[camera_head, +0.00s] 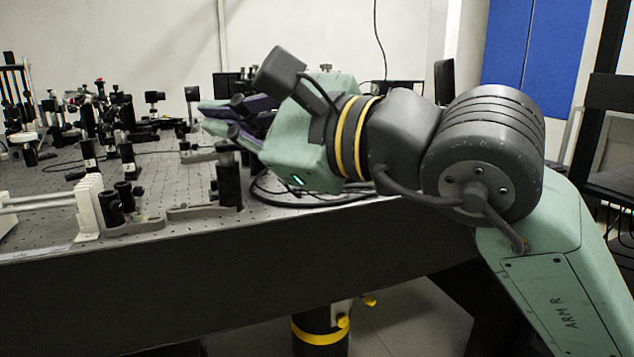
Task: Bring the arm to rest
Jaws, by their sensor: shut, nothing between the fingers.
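My gripper (212,117) is at the end of my green and black arm, above the right part of the optical bench (60,190). Its purple and green fingers point left and are shut with nothing seen between them. The arm reaches in from the lower right, over the bench's near right edge. A black post mount (229,175) stands just below the fingers in the picture. I cannot tell how far apart the two are. The arm's wrist and body hide part of the bench behind them.
Several black optical mounts (128,160) crowd the left and back of the bench. A white ribbed holder (89,207) stands near the front edge. Black cables (300,200) lie under the gripper. A dark rack (607,150) stands at the right. Floor shows below the bench.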

